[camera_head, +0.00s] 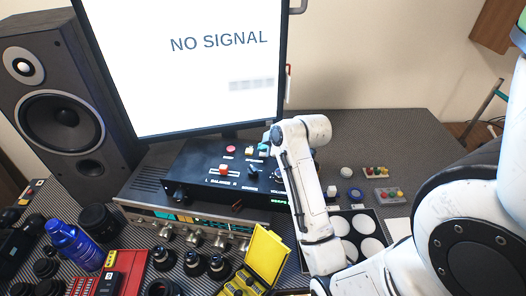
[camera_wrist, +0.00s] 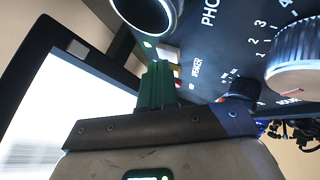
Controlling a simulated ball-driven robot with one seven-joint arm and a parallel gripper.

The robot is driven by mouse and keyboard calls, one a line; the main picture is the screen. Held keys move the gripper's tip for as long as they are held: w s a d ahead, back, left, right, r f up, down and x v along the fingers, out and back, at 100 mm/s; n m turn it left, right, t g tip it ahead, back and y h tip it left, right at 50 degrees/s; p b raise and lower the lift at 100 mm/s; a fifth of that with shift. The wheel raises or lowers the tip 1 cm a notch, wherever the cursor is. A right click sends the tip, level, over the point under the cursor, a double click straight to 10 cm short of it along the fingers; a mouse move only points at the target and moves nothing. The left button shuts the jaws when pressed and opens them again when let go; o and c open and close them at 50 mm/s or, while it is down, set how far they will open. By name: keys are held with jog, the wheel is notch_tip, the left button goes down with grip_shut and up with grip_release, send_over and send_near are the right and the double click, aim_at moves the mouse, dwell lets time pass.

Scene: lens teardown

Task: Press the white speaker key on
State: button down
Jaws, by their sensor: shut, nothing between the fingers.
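The black control box (camera_head: 205,178) stands on top of the silver receiver, below the screen. Its top has small keys, knobs and a red button (camera_head: 230,149). My gripper (camera_head: 263,147) is over the back part of the box, with its teal-green fingertips pointing down among the small keys. In the wrist view the green fingers (camera_wrist: 157,75) are together and empty, right against a small pale key (camera_wrist: 177,72) beside a printed label. I cannot tell if the fingertips touch the key or if it is pressed. The fingers hide part of the key row.
A large dial (camera_wrist: 300,58) and a round silver-rimmed knob (camera_wrist: 146,12) are near the fingers. The screen (camera_head: 190,60) showing NO SIGNAL rises close behind the box. A speaker (camera_head: 55,110) stands at left. A yellow case (camera_head: 268,255) and a tray of white discs (camera_head: 345,220) are in front.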

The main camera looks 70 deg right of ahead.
jog(key=shift+r+p, duration=0.4)
notch_tip(320, 180, up, 2)
jog(key=shift+r+p, duration=0.2)
jog(key=shift+p, duration=1.05)
notch_tip(320, 180, up, 2)
jog(key=shift+r+p, duration=0.1)
jog(key=shift+p, duration=0.3)
jog(key=shift+r, duration=0.7)
dwell(0.7)
